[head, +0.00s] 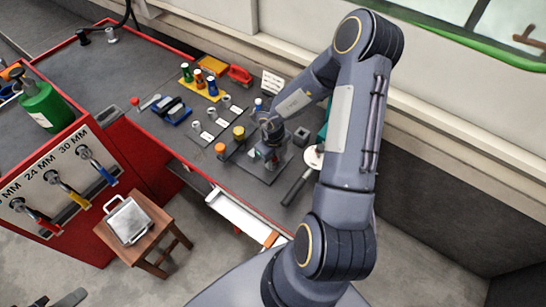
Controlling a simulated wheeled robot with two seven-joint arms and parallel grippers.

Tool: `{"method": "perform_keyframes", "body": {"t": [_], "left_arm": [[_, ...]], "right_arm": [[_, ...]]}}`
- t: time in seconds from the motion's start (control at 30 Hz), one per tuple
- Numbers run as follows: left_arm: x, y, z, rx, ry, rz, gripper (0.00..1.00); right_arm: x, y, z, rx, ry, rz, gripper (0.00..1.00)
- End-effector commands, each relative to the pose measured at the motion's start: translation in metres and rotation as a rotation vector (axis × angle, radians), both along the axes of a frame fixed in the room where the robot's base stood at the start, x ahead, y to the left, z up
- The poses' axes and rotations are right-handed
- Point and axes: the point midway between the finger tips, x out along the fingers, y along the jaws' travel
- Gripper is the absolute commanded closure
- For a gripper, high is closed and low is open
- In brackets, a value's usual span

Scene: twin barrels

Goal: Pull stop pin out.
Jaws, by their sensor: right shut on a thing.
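My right gripper (268,128) reaches down from the right over a small dark fixture plate (266,170) on the grey bench. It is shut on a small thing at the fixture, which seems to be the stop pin. The fingers and my wrist cover most of it, so I cannot tell whether it is seated or clear. At the bottom left edge, dark grey parts that look like my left gripper (62,300) just enter the view, far from the fixture.
Orange (220,148) and yellow (239,131) knobs stand left of the fixture. A black-handled tool (297,187) lies at its right. Colored bottles (198,78) stand behind. An open drawer (238,214) juts from the front. A wooden stool (145,228) and red valve cabinet (75,185) are left.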

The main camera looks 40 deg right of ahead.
Motion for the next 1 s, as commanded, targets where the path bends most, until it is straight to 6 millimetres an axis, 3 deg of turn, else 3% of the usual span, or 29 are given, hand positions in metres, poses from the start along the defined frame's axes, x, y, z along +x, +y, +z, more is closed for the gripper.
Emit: {"method": "perform_keyframes", "body": {"t": [1.0], "left_arm": [[0.000, 0.000, 0.013, 0.000, 0.000, 0.000, 0.64]], "right_arm": [[0.000, 0.000, 0.008, 0.001, -0.001, 0.000, 1.00]]}}
